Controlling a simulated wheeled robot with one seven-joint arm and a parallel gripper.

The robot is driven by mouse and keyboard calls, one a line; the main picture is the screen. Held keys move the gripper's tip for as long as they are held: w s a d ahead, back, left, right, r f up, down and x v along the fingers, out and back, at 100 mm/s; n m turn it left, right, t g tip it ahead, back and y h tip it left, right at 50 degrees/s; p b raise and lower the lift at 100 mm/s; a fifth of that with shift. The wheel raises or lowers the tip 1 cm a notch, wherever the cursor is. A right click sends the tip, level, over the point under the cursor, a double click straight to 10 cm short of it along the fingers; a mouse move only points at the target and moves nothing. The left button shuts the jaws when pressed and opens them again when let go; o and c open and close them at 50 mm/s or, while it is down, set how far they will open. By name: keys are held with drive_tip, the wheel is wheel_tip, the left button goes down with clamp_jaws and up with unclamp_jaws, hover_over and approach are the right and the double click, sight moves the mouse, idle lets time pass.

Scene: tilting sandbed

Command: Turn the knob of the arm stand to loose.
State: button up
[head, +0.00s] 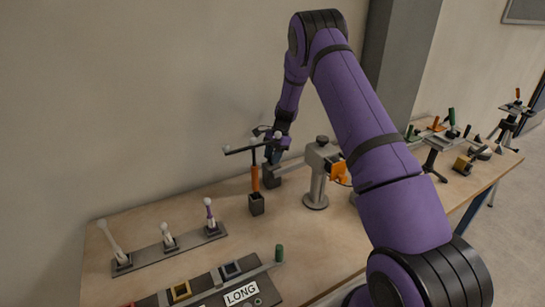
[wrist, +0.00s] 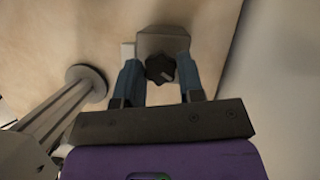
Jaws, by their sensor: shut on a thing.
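A black lobed knob (wrist: 159,68) with a pale mark sits at a grey block (wrist: 168,42) in the wrist view. My gripper (wrist: 159,75) has its two blue fingers on either side of the knob and is shut on it. In the head view my gripper (head: 274,152) reaches down at the back of the table, over a dark grey block (head: 271,176); the knob is hidden there. A grey post with a round base (head: 316,190) stands just to the right. No loose or tight marking can be read.
An orange-handled T-bar tool (head: 255,178) stands in a dark socket close to the left of my gripper. More stands (head: 436,150) fill the right. The wall is close behind.

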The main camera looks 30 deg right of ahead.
drive_tip(key=n+g, duration=0.1)
drive_tip(key=n, duration=0.2)
drive_tip(key=n+g+h, duration=0.1)
drive_tip(key=n, duration=0.2)
drive_tip(key=shift+w, duration=0.1)
drive_tip(key=shift+n, duration=0.3)
idle(0.3)
drive_tip(key=o, duration=0.9)
drive_tip(key=v, duration=1)
drive_tip(key=shift+w+r, duration=0.2)
drive_tip(key=shift+r, duration=0.15)
